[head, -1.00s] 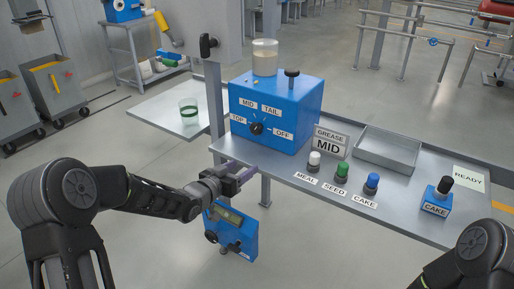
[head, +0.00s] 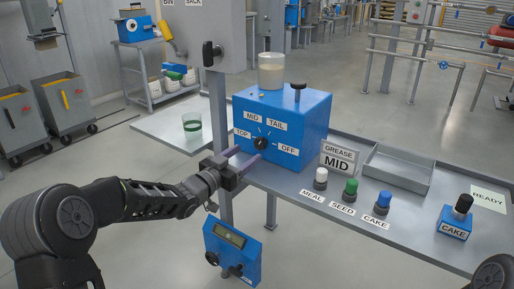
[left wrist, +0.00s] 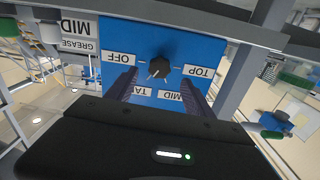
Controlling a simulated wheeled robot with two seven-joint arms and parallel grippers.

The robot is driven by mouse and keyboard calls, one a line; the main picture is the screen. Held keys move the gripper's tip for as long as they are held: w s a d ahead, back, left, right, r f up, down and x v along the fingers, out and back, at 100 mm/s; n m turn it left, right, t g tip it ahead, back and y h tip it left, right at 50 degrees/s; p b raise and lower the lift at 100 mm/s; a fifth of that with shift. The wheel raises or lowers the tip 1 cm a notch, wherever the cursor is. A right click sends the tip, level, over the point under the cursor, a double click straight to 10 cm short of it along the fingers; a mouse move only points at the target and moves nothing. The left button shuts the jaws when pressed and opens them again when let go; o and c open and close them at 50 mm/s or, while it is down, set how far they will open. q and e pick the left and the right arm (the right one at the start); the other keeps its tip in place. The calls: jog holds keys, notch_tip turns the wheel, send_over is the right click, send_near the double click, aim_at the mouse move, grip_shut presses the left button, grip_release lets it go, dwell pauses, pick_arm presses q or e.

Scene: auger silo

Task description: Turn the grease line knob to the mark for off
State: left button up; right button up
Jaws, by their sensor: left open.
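The black grease line knob (head: 261,143) sits on the front of the blue box (head: 310,118), among the labels TOP, MID, TAIL and OFF (head: 288,149). I cannot tell exactly where its pointer points. The sign behind the console edge reads GREASE MID (head: 338,160). My left gripper (head: 247,161) is open in front of the box, just below and left of the knob. In the left wrist view the picture is upside down, and the knob (left wrist: 160,68) shows between and beyond the open fingers (left wrist: 161,84), apparently apart from them. My right gripper is out of view.
White, green and blue buttons (head: 350,188) stand on the console shelf, with an empty tray (head: 398,170) behind. A small blue CAKE box (head: 456,218) is at right. A blue panel (head: 232,250) hangs below.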

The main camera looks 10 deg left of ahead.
aim_at(258, 146)
pick_arm(q)
jog(key=x, duration=0.6)
jog(key=shift+w+d+b, duration=0.1)
jog(key=shift+w+b, duration=0.2)
jog(key=shift+w, duration=0.05)
jog(key=shift+c, duration=0.4)
grip_shut()
